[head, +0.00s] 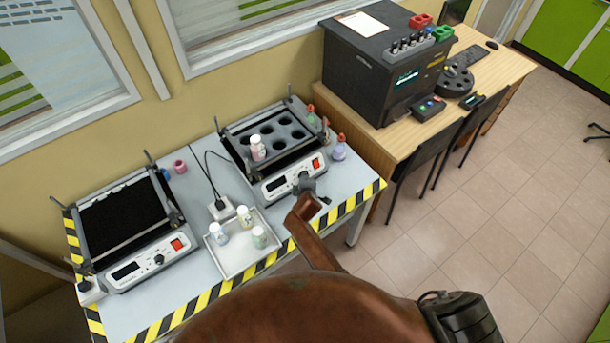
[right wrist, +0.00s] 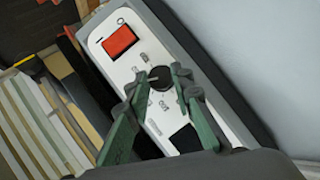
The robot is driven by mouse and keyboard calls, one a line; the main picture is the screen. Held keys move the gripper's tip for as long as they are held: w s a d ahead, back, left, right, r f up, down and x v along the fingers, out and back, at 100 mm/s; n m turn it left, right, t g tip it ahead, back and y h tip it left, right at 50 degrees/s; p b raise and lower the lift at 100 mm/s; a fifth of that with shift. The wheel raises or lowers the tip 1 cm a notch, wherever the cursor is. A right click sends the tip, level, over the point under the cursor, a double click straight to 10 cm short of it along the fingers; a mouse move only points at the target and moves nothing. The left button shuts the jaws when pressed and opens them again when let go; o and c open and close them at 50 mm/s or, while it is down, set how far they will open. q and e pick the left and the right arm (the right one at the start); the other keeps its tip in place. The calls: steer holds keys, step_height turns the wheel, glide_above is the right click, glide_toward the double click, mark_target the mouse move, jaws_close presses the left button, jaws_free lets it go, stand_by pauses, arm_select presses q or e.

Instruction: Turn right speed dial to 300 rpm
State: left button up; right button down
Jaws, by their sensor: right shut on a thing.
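The right shaker (head: 270,150) stands on the striped-edge table, with a white front panel (head: 290,181) holding a dark display and a red switch (head: 316,164). My right gripper (head: 308,184) is at this panel and covers the dial in the head view. In the right wrist view the black speed dial (right wrist: 159,77) sits between the fingertips of my right gripper (right wrist: 160,80), which is shut on it. The red switch also shows in the right wrist view (right wrist: 119,42). The dark display (right wrist: 186,138) shows no readable number. My left gripper is not in view.
A left shaker (head: 125,220) with its own panel stands at the left. A white tray (head: 233,262) with several small bottles lies in front, between the shakers. A purple bottle (head: 339,150) stands right of the right shaker. A wooden desk (head: 400,135) with a black instrument adjoins.

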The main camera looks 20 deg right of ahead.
steer(key=shift+w+d+r+m+g+y+p, duration=0.15)
steer(key=shift+m+g+y+p, duration=0.6)
steer(key=shift+m+p, duration=1.05)
steer(key=shift+s+d+m+g+y+p, duration=0.1)
steer(key=shift+m+g+y+p, duration=0.6)
steer(key=shift+m+p, duration=1.05)
steer(key=shift+w+d+r+m+g+y+p, duration=0.15)
steer(key=shift+m+g+y+p, duration=0.55)
steer(key=shift+m+p, duration=1.1)
steer(key=shift+s+f+n+p, duration=0.1)
steer(key=shift+f+n+p, duration=0.1)
steer(key=shift+n+p, duration=0.1)
steer(key=c, duration=1.7)
jaws_free()
steer(key=shift+v, duration=6.05)
steer(key=shift+d, duration=0.2)
